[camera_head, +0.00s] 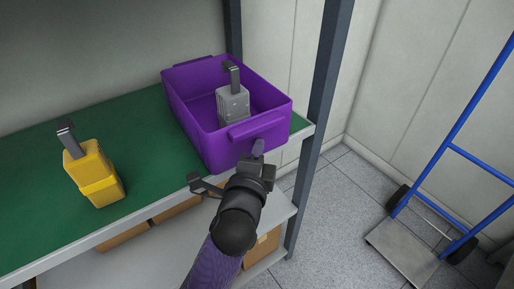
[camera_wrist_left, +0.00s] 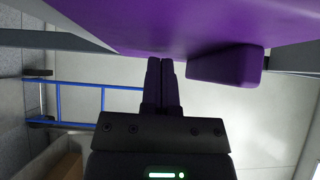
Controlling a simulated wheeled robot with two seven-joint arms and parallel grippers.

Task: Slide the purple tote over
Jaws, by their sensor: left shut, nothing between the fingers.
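The purple tote (camera_head: 194,105) stands upright on the green shelf top, at its right end near the dark post. A grey block-shaped item with a hooked top (camera_head: 233,103) is inside the tote. My left gripper (camera_head: 257,150) is at the front of the tote, just below its front handle (camera_head: 257,125). In the left wrist view the gripper's fingers (camera_wrist_left: 160,66) are together and empty, with their tips at the purple tote wall (camera_wrist_left: 150,25) beside the handle (camera_wrist_left: 226,65). I cannot tell whether they touch. My right gripper is out of view.
A yellow item with a hooked top (camera_head: 93,172) stands on the green shelf (camera_head: 135,140), left of the tote. Green surface is clear between them. A dark upright post (camera_head: 322,90) is right of the tote. A blue hand truck (camera_head: 450,150) stands on the floor at right.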

